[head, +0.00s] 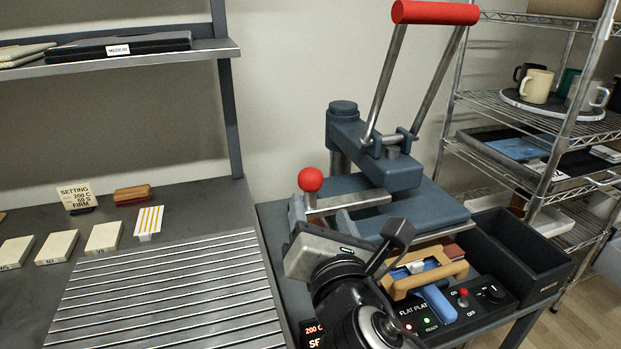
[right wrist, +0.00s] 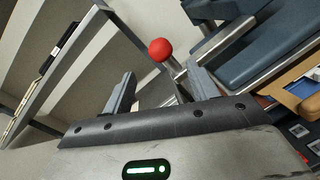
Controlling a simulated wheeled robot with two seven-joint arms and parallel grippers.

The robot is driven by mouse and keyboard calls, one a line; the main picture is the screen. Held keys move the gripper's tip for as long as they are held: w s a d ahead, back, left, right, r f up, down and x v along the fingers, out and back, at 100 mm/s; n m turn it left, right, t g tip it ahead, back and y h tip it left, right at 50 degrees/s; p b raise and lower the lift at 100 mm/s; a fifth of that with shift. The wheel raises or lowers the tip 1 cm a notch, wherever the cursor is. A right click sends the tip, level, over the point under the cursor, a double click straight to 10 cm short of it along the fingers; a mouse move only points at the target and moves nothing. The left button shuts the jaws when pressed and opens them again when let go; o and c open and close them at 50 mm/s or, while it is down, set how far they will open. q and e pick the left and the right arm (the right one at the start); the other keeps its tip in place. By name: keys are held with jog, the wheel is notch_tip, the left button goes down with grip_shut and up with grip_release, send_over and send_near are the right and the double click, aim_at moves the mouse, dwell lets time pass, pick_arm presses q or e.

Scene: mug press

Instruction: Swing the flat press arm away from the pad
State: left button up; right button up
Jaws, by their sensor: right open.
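The flat press arm (head: 358,133) is dark blue, with a tall lever ending in a red grip (head: 435,12) raised above it. It lies over a wide blue plate (head: 440,207); I cannot make out the pad below. A metal bar with a red ball knob (head: 310,179) sticks out to the left of the plate; the knob also shows in the right wrist view (right wrist: 161,50). My right gripper (head: 321,212) is open, its fingers to either side of the knob's bar, just below the knob. In the right wrist view the gripper (right wrist: 162,78) frames the knob between its fingertips.
A control box (head: 485,300) with switches and a dark open bin (head: 520,255) stand at the press's front right. A slatted rack (head: 170,295) and pale blocks (head: 104,237) are left. A wire shelf (head: 500,90) holds mugs.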

aim_at(312, 186)
jog(key=w, duration=0.3)
jog(key=w+a, duration=0.1)
jog(key=w, duration=0.6)
jog(key=shift+a, duration=0.35)
